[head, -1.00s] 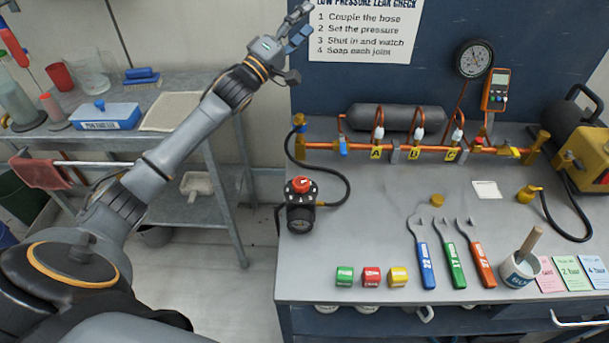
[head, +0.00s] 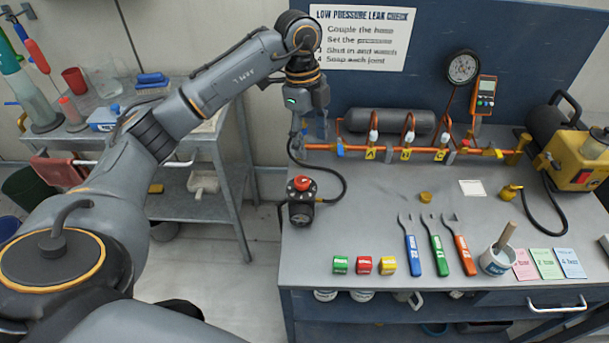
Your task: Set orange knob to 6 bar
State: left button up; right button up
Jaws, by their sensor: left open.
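The orange-red knob (head: 301,183) sits on top of a black round regulator (head: 301,211) at the left end of the bench. A pale scale rings the knob; its numbers are too small to read. A black hose loops from the regulator up to the copper pipe's left end. My left gripper (head: 310,132) is open and points down, behind and above the knob, apart from it in the picture. Its fingers overlap the pipe's left end and the hose in view; whether they touch is unclear. My right gripper is not in view.
The bench (head: 375,215) is clear right of the regulator. Green, red and yellow blocks (head: 363,265) stand at its front, with wrenches (head: 436,245) and a pot (head: 496,262) to their right. A grey cylinder (head: 388,121) lies behind the copper pipe (head: 400,152).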

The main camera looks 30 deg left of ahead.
aim_at(302, 180)
pick_arm(q)
jog(key=shift+y, duration=0.7)
jog(key=f+p, duration=0.1)
jog(key=f, duration=0.3)
jog(key=a+f, duration=0.1)
jog(key=f, duration=0.4)
jog(key=a+f+p, duration=0.1)
jog(key=f, duration=0.3)
jog(key=shift+s+a+f+p, duration=0.1)
jog(key=shift+a+f+p, duration=0.1)
jog(key=shift+p, duration=0.15)
jog(key=c, duration=1.2)
